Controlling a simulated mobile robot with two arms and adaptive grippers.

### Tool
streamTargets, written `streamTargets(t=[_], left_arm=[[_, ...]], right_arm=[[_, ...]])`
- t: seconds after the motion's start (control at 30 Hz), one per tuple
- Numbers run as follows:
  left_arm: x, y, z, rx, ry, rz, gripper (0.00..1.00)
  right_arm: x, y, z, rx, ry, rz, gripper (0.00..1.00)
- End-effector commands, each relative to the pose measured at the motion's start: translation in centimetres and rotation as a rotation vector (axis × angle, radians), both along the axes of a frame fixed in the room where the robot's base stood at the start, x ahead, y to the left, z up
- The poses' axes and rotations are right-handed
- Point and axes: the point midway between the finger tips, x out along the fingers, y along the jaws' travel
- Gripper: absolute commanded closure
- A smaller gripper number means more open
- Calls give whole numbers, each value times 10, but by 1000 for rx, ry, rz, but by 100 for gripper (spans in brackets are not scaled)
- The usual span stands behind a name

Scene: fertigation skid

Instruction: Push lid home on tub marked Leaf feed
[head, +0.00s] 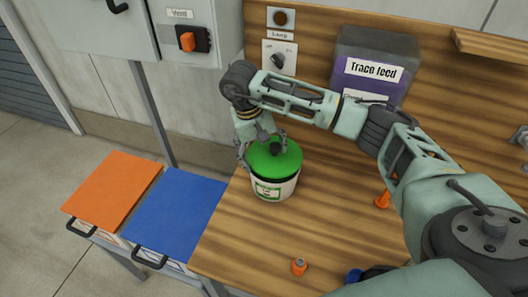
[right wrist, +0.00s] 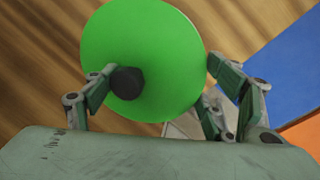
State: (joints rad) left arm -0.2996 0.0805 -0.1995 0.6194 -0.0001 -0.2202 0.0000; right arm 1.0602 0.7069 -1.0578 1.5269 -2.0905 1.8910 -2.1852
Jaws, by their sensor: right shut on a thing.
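A white tub (head: 288,190) with a green-edged label stands upright on the wooden bench; its label is too small to read. A round green lid (head: 278,165) with a black knob (head: 275,147) is on top of the tub. I cannot tell whether its rim is fully seated. My right gripper (head: 262,145) is at the lid, coming from behind and above. My left gripper is not in view.
A dark box labelled Trace feed (head: 372,62) stands at the bench's back. An orange-topped (head: 112,188) and a blue-topped (head: 178,215) unit stand left of the bench. A small orange fitting (head: 299,266) lies near the front. Bare bench (head: 335,215) lies right of the tub.

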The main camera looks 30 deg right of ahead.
Motion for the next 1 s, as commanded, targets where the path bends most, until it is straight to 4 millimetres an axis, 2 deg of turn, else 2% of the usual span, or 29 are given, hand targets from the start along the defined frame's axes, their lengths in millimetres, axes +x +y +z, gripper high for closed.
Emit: streamTargets(t=[0.6,1.0], left_arm=[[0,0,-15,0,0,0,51],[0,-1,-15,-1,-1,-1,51]], right_arm=[[1,0,-16,0,-1,-1,50],[0,0,-16,0,-1,-1,50]])
